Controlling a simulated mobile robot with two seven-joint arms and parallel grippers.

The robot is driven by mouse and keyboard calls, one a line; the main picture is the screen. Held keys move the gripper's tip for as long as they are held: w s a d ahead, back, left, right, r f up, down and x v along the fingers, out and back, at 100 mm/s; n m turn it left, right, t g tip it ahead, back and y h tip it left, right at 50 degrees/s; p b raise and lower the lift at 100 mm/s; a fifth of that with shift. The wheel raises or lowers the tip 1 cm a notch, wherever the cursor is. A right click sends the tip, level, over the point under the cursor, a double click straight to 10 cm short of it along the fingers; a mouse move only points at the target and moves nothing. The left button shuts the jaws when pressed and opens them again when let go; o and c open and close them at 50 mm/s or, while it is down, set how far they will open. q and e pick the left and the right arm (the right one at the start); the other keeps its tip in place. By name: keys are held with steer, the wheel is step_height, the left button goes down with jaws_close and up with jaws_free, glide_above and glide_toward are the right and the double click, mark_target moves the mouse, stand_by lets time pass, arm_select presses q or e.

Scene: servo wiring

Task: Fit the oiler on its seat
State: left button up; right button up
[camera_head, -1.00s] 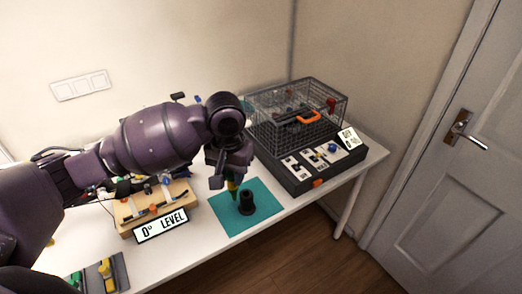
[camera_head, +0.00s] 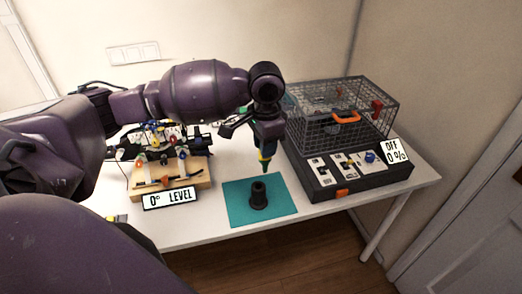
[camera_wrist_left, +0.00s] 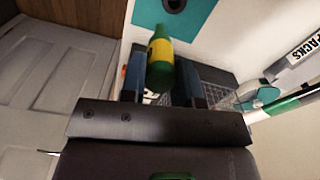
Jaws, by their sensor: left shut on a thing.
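My left gripper (camera_head: 267,148) is shut on the oiler, a small green and yellow bottle (camera_head: 264,160) with a narrow green tip pointing down. The oiler (camera_wrist_left: 160,62) also shows between the fingers in the left wrist view. The seat, a black upright hollow cylinder (camera_head: 258,196) on a wider base, stands on a teal mat (camera_head: 236,211). The oiler is held apart from the seat, above and slightly behind it in the head view. In the wrist view the seat's dark round top (camera_wrist_left: 174,4) shows at the top edge. My right gripper is not in view.
A wooden servo board with a "0° LEVEL" sign (camera_head: 170,197) stands left of the mat. A black control box (camera_head: 350,178) with switches, a wire cage (camera_head: 322,120) and an "OFF 0%" sign (camera_head: 396,151) stands at right. The mat around the seat is clear.

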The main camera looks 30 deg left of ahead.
mark_target(258, 156)
arm_select(q)
steer(key=shift+w+a+f+m+b, duration=0.1)
steer(key=shift+a+f+m+b, duration=0.2)
steer(key=shift+a, duration=0.25)
steer(key=shift+w+a+f+m+b, duration=0.1)
steer(key=shift+a+f+m+b, duration=0.1)
steer(key=shift+a+m, duration=0.3)
steer(key=shift+w+a+r, duration=0.1)
steer(key=shift+a, duration=0.2)
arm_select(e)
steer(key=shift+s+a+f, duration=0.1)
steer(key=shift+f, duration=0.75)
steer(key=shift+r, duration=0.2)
arm_select(q)
step_height(258, 156, down, 2)
steer(key=shift+f+p, duration=0.25)
steer(key=shift+p, duration=0.2)
steer(key=shift+f, duration=1.75)
